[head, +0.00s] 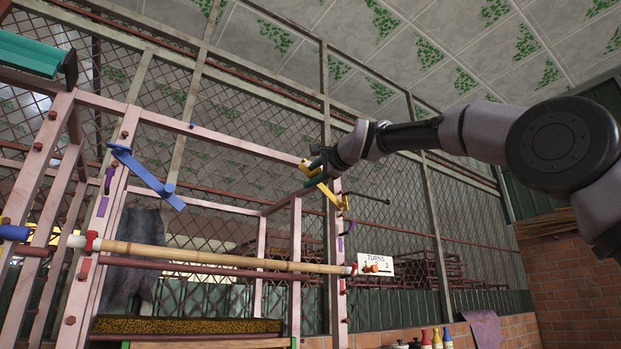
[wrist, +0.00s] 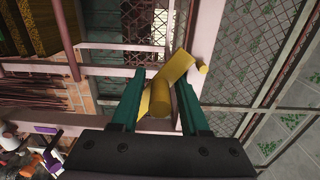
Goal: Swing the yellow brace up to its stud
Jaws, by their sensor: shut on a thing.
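The yellow brace (head: 328,192) is at the right post (head: 337,257) of the pink frame in the head view. It slants from its lower end at the post up to the left, to my gripper (head: 316,170). In the wrist view the brace (wrist: 176,67) crosses beyond the green fingers, and a yellow round grip (wrist: 187,97) lies between them. My gripper (wrist: 160,84) is shut on the brace's grip. A small yellow stud (wrist: 202,68) shows close to the brace's upper end in the wrist view. My gripper partly hides this area in the head view.
A blue brace (head: 148,178) slants on the left post (head: 104,205). A bamboo pole (head: 205,254) spans the frame lower down. A dark rod (head: 370,198) juts right from the right post. Wire mesh stands behind.

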